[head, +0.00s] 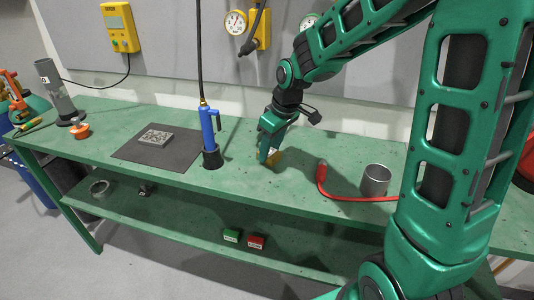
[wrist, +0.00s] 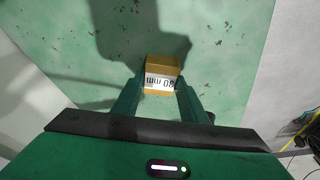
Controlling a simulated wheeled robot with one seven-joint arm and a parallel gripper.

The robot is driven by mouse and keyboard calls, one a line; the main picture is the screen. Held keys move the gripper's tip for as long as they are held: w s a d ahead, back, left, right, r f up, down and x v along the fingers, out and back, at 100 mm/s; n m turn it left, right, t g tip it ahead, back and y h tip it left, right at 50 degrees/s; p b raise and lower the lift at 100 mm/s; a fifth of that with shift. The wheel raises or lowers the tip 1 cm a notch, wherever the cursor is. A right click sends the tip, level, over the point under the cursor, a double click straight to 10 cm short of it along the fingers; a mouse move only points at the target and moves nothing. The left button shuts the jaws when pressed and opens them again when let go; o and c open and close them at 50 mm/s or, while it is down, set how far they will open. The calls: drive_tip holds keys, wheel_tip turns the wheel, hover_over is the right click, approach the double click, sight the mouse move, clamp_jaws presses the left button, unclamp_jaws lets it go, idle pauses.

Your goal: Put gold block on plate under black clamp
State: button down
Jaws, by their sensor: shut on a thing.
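My gripper is shut on the block. I cannot tell whether the block touches the table. A grey metal plate (head: 155,138) with a pattern lies on a dark mat, left of my gripper. I cannot make out a black clamp for certain.
A blue cylinder tool (head: 209,130) with a black base stands between the dark mat (head: 185,155) and my gripper. A metal cup (head: 375,180) and a red hose (head: 325,187) are on the right of the green table (head: 240,186). A grey tube (head: 55,88) stands at the far left.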

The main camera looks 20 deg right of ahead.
drive_tip(key=shift+w+r, duration=0.1)
drive_tip(key=shift+r, duration=0.45)
drive_tip(key=r, duration=0.3)
drive_tip(key=shift+a+r, duration=0.2)
drive_tip(key=s+a+r, duration=0.6)
drive_tip(key=s+a, duration=0.1)
drive_tip(key=a, duration=0.1)
drive_tip(key=shift+s+a+r, duration=0.25)
drive_tip(key=shift+s+a, duration=0.05)
drive_tip(key=shift+s, duration=0.05)
